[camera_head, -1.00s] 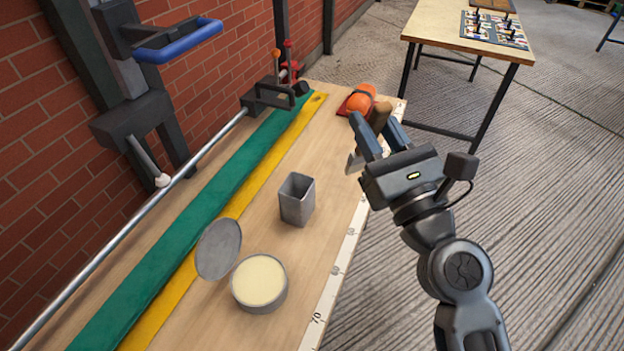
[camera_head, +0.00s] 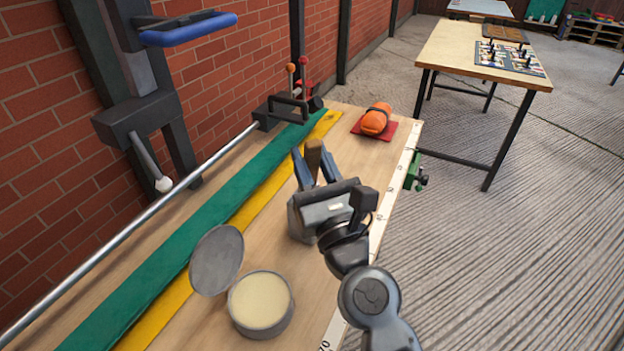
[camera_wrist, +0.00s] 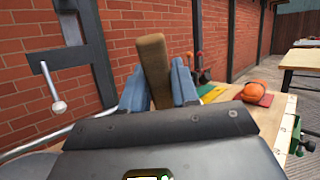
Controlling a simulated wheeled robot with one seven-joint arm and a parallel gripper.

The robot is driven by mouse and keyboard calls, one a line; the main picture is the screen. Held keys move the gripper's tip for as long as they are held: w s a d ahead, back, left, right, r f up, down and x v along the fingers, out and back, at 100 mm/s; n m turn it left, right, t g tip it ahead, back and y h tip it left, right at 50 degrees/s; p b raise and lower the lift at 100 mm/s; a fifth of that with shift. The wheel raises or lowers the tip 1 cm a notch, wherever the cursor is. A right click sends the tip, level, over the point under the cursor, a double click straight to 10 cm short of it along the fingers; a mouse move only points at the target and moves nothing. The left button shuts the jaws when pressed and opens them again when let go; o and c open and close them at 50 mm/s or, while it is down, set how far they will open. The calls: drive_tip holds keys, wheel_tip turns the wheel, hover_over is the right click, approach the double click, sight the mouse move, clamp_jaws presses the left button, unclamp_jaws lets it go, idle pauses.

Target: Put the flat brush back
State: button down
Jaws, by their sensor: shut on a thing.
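My gripper (camera_head: 313,158) is shut on the brown wooden handle of the flat brush (camera_head: 314,150), above the workbench. In the wrist view the handle (camera_wrist: 153,62) stands up between the two blue fingers, leaning slightly. The brush's lower end is hidden behind my gripper and wrist. The square grey pot that stood on the bench in the earlier view is now mostly or wholly hidden behind my gripper. I cannot tell whether the brush is inside, above or beside it.
An open round tin (camera_head: 260,305) of cream contents, with its grey lid (camera_head: 217,260) tilted beside it, is near the front. An orange bundle (camera_head: 376,119) lies on a red pad at the far end. A metal rail (camera_head: 110,246) and brick wall run along the left.

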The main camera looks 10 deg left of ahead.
drive_tip(key=shift+f+b, duration=0.5)
drive_tip(key=shift+f, duration=0.6)
drive_tip(key=shift+f+b, duration=0.4)
drive_tip(key=shift+b, duration=0.1)
drive_tip(key=shift+f, duration=0.15)
drive_tip(key=c, duration=0.8)
unclamp_jaws()
drive_tip(key=shift+c, duration=0.2)
